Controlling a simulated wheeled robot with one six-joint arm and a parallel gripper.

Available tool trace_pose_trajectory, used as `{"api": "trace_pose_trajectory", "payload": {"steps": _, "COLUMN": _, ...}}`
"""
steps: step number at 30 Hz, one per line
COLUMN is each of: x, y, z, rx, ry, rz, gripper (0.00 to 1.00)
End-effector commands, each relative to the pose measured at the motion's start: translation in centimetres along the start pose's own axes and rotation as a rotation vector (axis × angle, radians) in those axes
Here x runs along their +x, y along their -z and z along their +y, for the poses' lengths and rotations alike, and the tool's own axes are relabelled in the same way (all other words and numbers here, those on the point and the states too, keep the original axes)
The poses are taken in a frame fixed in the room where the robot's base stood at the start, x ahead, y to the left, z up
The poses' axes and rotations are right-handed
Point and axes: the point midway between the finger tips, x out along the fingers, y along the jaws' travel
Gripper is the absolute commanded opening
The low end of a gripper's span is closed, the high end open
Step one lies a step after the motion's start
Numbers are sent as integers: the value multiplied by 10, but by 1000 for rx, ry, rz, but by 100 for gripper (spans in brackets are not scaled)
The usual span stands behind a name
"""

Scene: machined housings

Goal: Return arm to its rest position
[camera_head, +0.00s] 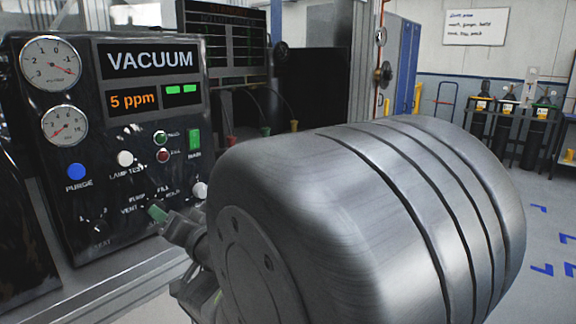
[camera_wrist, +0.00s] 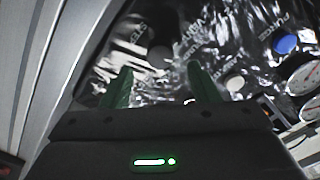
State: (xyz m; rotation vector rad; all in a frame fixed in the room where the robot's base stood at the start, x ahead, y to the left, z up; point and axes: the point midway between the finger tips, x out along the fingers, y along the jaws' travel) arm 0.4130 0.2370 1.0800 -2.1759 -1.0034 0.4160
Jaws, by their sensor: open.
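My gripper (camera_head: 157,211) shows in the head view as a green fingertip near the lower right of the black control panel (camera_head: 130,235). My grey arm hides much of the rest of it. In the wrist view my gripper (camera_wrist: 160,86) is open, with two green fingers apart and nothing held between them. The panel face (camera_wrist: 180,25) lies beyond the fingers, with glare and upside-down lettering. A dark knob shows past the gap, and a pale knob (camera_wrist: 235,82) is right of the right finger. I cannot tell whether a finger touches the panel.
The panel has two gauges (camera_head: 50,62), a VACUUM display reading 5 ppm (camera_head: 134,101), a blue PURGE button (camera_head: 76,171) and a green switch (camera_head: 195,141). A metal ledge (camera_head: 110,285) runs below it. Gas cylinders (camera_head: 508,105) stand far right. Open floor (camera_head: 545,205) lies at right.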

Motion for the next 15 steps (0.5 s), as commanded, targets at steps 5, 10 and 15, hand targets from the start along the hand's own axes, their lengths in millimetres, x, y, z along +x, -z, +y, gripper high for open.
{"api": "trace_pose_trajectory", "payload": {"steps": 5, "x": 33, "y": 0, "z": 0, "rx": 1, "ry": 1, "rz": -2, "gripper": 55}}
{"api": "trace_pose_trajectory", "payload": {"steps": 10, "x": 45, "y": -1, "z": 1, "rx": -75, "ry": 0, "rz": 1, "gripper": 55}}
{"api": "trace_pose_trajectory", "payload": {"steps": 15, "x": 45, "y": 0, "z": 1, "rx": -228, "ry": 1, "rz": 2, "gripper": 55}}
